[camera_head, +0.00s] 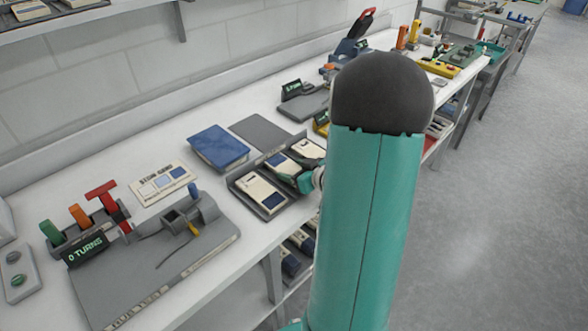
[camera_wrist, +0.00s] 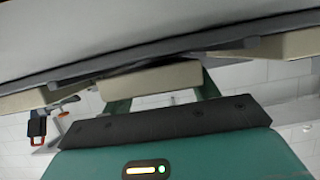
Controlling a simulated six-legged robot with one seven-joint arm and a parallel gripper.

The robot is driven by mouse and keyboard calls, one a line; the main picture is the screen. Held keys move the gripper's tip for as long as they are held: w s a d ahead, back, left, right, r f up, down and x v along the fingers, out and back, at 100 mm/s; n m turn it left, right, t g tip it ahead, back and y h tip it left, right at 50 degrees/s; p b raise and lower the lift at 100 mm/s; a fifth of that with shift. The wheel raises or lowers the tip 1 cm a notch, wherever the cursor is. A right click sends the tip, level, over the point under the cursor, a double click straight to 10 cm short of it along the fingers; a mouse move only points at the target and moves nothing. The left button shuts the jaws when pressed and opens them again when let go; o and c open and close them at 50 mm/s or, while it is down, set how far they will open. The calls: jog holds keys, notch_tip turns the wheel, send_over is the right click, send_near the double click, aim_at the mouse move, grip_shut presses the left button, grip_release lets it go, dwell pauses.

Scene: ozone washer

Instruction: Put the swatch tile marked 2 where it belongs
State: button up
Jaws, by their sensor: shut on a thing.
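A dark grey tray (camera_head: 284,207) on the bench holds a row of cream swatch tiles with blue patches. The left tile (camera_head: 262,192), the middle tile (camera_head: 283,164) and the right tile (camera_head: 308,149) show there; their marks are too small to read. My gripper (camera_head: 305,182) is at the tray's right side, partly hidden by my arm. In the wrist view my gripper's teal fingers (camera_wrist: 160,88) are shut on a cream tile (camera_wrist: 150,79), close under a dark grey edge. I cannot tell which number it bears.
A blue book (camera_head: 218,148) and a grey pad (camera_head: 260,132) lie behind the tray. More tiles (camera_head: 300,243) sit on the shelf below. Coloured-handled tools (camera_head: 80,215) stand at left.

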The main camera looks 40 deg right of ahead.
jog(key=shift+f, duration=0.25)
jog(key=o, duration=1.2)
jog(key=shift+o, duration=0.2)
jog(key=v, duration=1.3)
jog(key=shift+s+r, duration=0.15)
jog(key=shift+s, duration=0.15)
jog(key=shift+s, duration=0.1)
